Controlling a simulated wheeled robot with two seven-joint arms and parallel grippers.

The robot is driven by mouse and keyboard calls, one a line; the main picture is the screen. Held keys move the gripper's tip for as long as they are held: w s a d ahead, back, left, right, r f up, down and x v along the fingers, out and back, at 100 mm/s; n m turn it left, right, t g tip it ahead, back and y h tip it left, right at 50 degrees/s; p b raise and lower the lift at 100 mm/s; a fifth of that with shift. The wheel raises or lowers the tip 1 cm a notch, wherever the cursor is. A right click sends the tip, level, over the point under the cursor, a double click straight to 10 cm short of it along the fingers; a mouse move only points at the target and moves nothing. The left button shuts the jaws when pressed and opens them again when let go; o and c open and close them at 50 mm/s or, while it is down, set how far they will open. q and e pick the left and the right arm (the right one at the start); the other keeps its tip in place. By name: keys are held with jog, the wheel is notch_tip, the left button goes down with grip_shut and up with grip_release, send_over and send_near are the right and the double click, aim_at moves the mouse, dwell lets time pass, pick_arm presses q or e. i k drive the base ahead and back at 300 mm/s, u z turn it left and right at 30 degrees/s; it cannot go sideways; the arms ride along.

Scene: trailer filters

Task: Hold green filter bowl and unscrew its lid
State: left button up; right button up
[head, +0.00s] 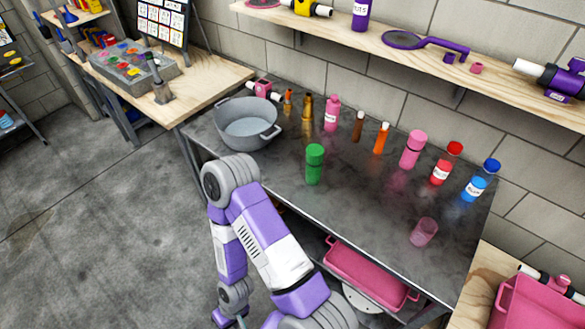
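The green filter bowl (314,174) stands upright on the dark metal table, left of the middle. Its green lid (315,151) sits on top of it, with a thin seam between the two. One of my purple and white arms reaches up from the bottom edge. Its elbow is in front of the table's near edge, and its forearm hangs down beside the table. The fingers of that arm are cut off by the bottom edge. My other arm does not show. Nothing touches the green bowl.
A grey pot (248,125) stands left of the bowl. Several bottles line the table's back, including a pink bottle (332,114). A pink cup (424,232) is at the front right. A wooden shelf (390,22) hangs above. Table around the green bowl is clear.

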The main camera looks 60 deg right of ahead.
aim_at(313, 174)
jog(key=i, duration=2)
jog(key=z, duration=3.1)
